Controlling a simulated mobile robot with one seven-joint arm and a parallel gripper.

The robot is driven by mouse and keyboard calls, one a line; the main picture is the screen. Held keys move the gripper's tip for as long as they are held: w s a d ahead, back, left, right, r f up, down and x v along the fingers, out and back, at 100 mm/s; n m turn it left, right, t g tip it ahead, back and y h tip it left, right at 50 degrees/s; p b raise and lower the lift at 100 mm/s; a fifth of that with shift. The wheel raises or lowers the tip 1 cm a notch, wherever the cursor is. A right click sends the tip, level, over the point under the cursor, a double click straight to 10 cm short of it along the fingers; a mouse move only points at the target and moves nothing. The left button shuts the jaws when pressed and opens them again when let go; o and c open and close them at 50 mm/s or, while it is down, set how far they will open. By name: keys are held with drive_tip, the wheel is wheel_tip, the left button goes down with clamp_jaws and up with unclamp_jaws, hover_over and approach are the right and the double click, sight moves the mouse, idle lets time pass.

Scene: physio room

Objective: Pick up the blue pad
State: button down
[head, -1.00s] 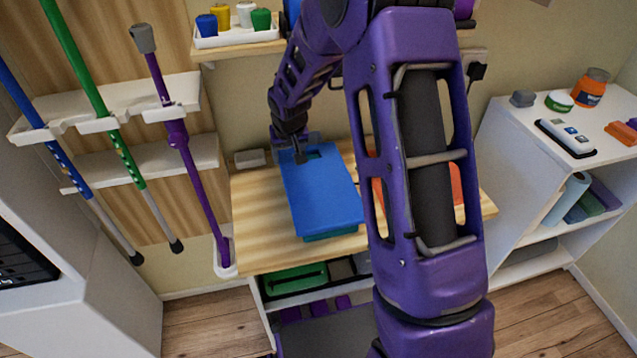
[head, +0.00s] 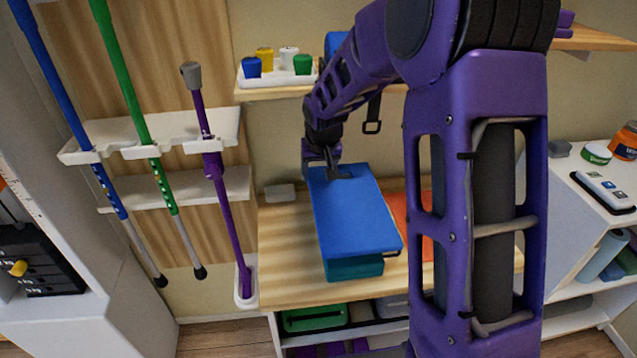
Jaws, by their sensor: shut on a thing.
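The blue pad (head: 352,215) is a flat rectangular slab in the middle of the head view. It lies over a teal pad (head: 355,267) that stands on the wooden tabletop. My gripper (head: 325,168) is shut on the blue pad at its far left edge; my fingers partly hide that edge. The near end of the blue pad juts out past the teal pad. I cannot tell whether the two still touch.
An orange pad (head: 427,222) lies to the right on the tabletop (head: 290,265), partly behind my arm. A small grey block (head: 280,194) is at the back left. Colored canes hang on a white rack (head: 130,140) at left. A shelf with small pots (head: 275,80) is above.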

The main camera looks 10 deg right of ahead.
sight(332, 237)
drive_tip(key=s, duration=1.8)
drive_tip(key=shift+s+f, duration=0.15)
drive_tip(key=shift+s, duration=0.35)
